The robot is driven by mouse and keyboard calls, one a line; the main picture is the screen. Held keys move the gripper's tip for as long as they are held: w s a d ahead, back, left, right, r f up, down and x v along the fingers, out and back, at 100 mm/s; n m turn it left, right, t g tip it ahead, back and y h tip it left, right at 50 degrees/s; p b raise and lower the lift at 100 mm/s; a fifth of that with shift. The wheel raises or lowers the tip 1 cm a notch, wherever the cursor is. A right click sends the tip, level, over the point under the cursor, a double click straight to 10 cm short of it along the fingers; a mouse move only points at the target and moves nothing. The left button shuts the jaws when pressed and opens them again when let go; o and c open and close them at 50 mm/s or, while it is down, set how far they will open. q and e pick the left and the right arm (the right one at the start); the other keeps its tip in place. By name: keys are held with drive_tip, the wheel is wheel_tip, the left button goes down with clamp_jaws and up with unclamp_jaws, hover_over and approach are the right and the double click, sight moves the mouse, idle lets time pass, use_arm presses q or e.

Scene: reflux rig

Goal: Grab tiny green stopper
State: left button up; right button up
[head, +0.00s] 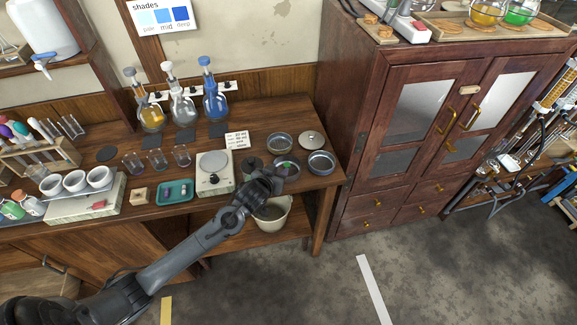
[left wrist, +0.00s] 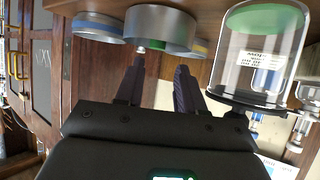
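My left gripper (head: 279,180) is over the front of the bench, at the group of round metal dishes. In the left wrist view its two dark fingers (left wrist: 160,80) are spread apart with nothing between them. Just beyond the fingertips is a grey dish (left wrist: 161,22), and a small green patch (left wrist: 153,44) shows at its rim. I cannot tell for sure whether this is the stopper. In the head view a small green spot (head: 286,163) shows at the dish beside the gripper, partly hidden by it. My right gripper is not in view.
A clear glass jar (left wrist: 262,60) with a green layer stands close beside the fingers. Other dishes (head: 321,162) and a round lid (head: 312,139) are nearby. A white scale (head: 214,172) is to the left, and a bucket (head: 272,216) is below.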

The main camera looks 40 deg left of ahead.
sight(286, 165)
use_arm(q)
drive_tip(key=shift+d+b+x, duration=0.15)
drive_tip(key=shift+b+x, duration=0.1)
drive_tip(key=shift+x, duration=1.4)
drive_tip(key=shift+d+b+x, duration=0.1)
drive_tip(key=shift+b+x, duration=0.15)
drive_tip(key=shift+x, duration=1.4)
drive_tip(key=shift+f, duration=0.1)
drive_tip(key=shift+c, duration=0.3)
clamp_jaws()
